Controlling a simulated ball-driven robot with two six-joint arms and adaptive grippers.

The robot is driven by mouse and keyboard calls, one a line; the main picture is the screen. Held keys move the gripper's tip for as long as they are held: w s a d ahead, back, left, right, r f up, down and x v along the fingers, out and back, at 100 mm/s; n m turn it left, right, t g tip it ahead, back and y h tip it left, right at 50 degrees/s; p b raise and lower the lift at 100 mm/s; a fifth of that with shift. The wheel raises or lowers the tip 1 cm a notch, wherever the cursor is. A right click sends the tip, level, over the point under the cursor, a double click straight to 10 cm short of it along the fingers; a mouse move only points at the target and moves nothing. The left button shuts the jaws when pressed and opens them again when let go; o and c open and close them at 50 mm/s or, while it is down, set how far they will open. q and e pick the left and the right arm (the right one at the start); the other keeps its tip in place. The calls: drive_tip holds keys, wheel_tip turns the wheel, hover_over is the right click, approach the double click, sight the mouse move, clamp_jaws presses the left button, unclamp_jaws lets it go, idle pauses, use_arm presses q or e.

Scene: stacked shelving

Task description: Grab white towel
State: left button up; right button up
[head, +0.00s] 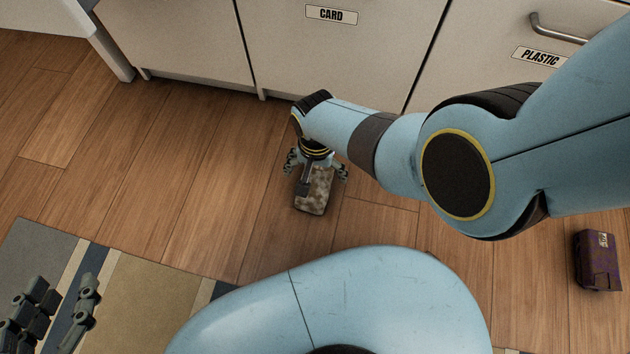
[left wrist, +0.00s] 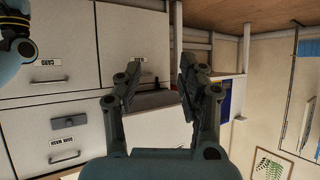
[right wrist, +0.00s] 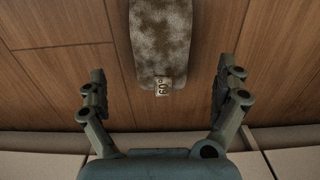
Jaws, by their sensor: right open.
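A whitish item with brown mottling (head: 314,190), which may be the towel, lies on the wooden floor in front of the cabinets. In the right wrist view it is a long rounded piece (right wrist: 160,40) with a small numbered tag on its near end. My right gripper (head: 317,168) is over it, fingers spread on either side. In the right wrist view the gripper (right wrist: 162,72) is open and empty, with gaps between the fingers and the item. My left gripper (head: 55,312) is open and empty at the lower left, above the rug.
White cabinets with a CARD label (head: 331,15) and a PLASTIC label (head: 540,56) line the back. A dark purple packet (head: 597,262) lies on the floor at right. A striped rug (head: 150,300) is at lower left. The floor left of the item is clear.

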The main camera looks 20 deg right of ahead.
sight(315, 179)
wheel_tip(315, 179, down, 3)
drive_tip(key=shift+w+r+b, duration=0.1)
drive_tip(key=shift+w+b, duration=0.05)
drive_tip(key=shift+b, duration=1.1)
wheel_tip(315, 179, down, 2)
drive_tip(key=shift+w+f+b, duration=0.1)
drive_tip(key=shift+f+b, duration=0.05)
drive_tip(key=shift+b, duration=0.75)
drive_tip(key=c, duration=1.1)
use_arm(q)
drive_tip(key=w+d+r+m+t+h, duration=0.1)
drive_tip(key=w+r+t, duration=0.2)
drive_tip(key=r, duration=0.5)
drive_tip(key=w+d+r+m+t+h, duration=0.1)
drive_tip(key=w+r+t, duration=0.3)
drive_tip(key=r, duration=0.4)
drive_tip(key=w+r+m+t+h, duration=0.1)
drive_tip(key=w+r+t+h, duration=0.1)
drive_tip(key=r+t, duration=0.3)
wheel_tip(315, 179, up, 4)
drive_tip(key=shift+w+d+f+h, duration=0.1)
drive_tip(key=shift+w+d+h, duration=0.25)
drive_tip(key=shift+w, duration=0.35)
use_arm(e)
drive_tip(key=shift+c, duration=0.2)
